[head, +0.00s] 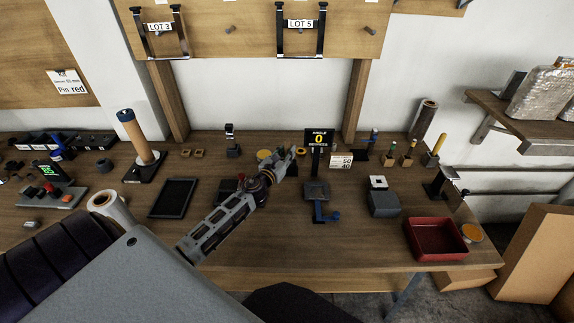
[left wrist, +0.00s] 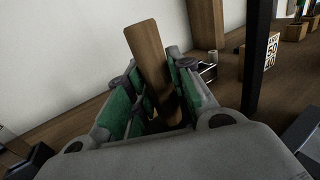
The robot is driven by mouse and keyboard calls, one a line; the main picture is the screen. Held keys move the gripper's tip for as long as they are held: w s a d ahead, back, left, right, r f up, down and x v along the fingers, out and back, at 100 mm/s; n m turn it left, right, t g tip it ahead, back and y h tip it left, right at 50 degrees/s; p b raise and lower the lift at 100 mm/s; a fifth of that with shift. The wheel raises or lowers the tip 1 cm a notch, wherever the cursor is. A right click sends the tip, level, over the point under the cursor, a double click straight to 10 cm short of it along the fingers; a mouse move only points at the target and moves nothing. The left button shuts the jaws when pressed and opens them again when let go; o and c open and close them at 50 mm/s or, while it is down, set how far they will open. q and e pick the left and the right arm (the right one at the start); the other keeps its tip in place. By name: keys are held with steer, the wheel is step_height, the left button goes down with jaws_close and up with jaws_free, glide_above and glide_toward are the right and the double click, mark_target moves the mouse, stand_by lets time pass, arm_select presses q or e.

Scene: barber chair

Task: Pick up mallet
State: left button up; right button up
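The mallet shows in the left wrist view as a brown wooden piece (left wrist: 150,60), tilted, between the green-padded fingers of my left gripper (left wrist: 152,90). The finger pads lie close on both sides and appear to hold it. Its lower end is hidden down between the fingers, and I cannot make out its whole shape. In the head view my left gripper (head: 286,160) is over the middle of the bench, left of the angle display; the mallet is not clear there. My right gripper is not in view.
The wooden bench (head: 270,245) holds a black angle display (head: 319,138), a black tray (head: 173,198), a wooden-handled tool on a stand (head: 135,137), a red tray (head: 436,238) and a grey block (head: 384,204). Several small handled tools stand at the back right. The front middle is mostly clear.

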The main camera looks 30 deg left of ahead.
mark_target(287, 140)
arm_select(q)
jaws_close()
steer(key=shift+r, duration=0.3)
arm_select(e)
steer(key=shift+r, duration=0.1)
arm_select(q)
steer(key=shift+r+p, duration=0.65)
steer(key=shift+r, duration=0.5)
step_height(287, 140, up, 5)
steer(key=shift+f+p, duration=0.2)
steer(key=shift+p, duration=0.7)
steer(key=shift+r, duration=0.75)
steer(key=shift+r+p, duration=0.3)
steer(key=shift+r, duration=0.25)
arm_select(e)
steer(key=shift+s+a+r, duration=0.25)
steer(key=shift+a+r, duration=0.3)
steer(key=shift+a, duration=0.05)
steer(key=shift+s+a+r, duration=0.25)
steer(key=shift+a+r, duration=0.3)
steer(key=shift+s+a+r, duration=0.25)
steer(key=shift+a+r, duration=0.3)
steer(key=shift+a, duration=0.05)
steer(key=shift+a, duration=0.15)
